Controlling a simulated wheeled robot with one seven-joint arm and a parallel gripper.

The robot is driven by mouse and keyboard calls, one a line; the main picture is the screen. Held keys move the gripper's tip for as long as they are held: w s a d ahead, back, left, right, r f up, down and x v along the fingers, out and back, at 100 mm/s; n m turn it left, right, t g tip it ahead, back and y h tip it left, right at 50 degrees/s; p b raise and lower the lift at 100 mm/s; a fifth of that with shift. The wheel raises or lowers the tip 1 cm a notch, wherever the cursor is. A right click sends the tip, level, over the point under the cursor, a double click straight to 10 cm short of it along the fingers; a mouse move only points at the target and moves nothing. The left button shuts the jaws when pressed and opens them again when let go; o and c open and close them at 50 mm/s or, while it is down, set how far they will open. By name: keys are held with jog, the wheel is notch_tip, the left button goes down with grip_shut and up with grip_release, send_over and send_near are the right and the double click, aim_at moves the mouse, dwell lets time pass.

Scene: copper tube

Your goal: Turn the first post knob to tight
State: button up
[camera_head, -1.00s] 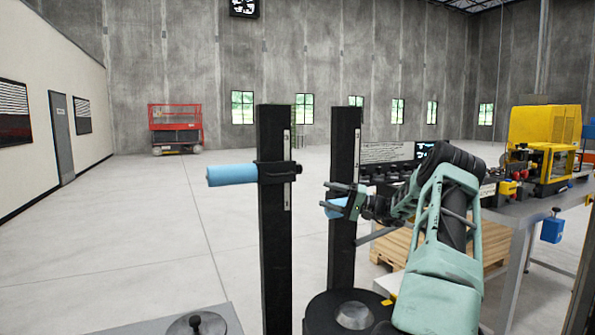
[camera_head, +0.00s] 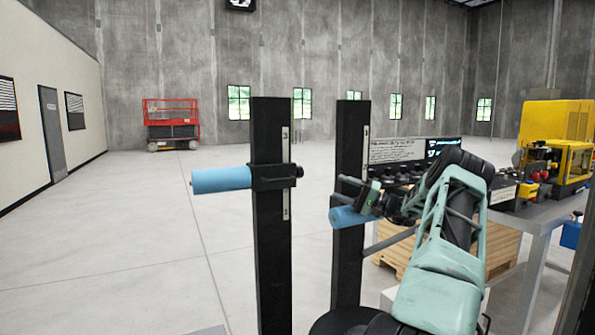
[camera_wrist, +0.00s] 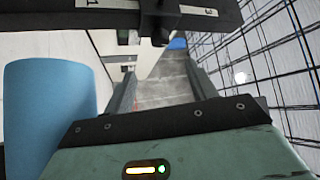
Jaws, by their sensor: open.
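The first post (camera_head: 271,225) is an upright black bar with a numbered scale. A clamp with a blue cylinder (camera_head: 221,179) on its left and a small black knob (camera_head: 299,171) on its right sits on it. My gripper (camera_head: 347,190) is open, right of this knob and apart from it, in front of the second post (camera_head: 349,262). In the wrist view, the knob (camera_wrist: 160,39) points toward the space between my open fingers (camera_wrist: 162,82), beyond their tips. A second blue cylinder (camera_head: 353,216) shows beside my gripper and large at the wrist view's left (camera_wrist: 48,110).
The second post stands close to my wrist, and its blue cylinder is near my gripper. A bench with a yellow machine (camera_head: 562,140) and a wooden pallet (camera_head: 500,250) are at the right. Open floor (camera_head: 130,240) lies left, with a red lift (camera_head: 171,123) far back.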

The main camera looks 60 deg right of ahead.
aim_at(303, 173)
jog(key=p+x, duration=0.5)
jog(key=x, duration=0.9)
jog(key=shift+w+a+r, duration=0.15)
jog(key=shift+w+r, duration=0.1)
jog(key=shift+r, duration=0.05)
jog(key=shift+p+x, duration=0.45)
jog(key=shift+x, duration=0.3)
jog(key=shift+f, duration=0.15)
jog(key=c, duration=1)
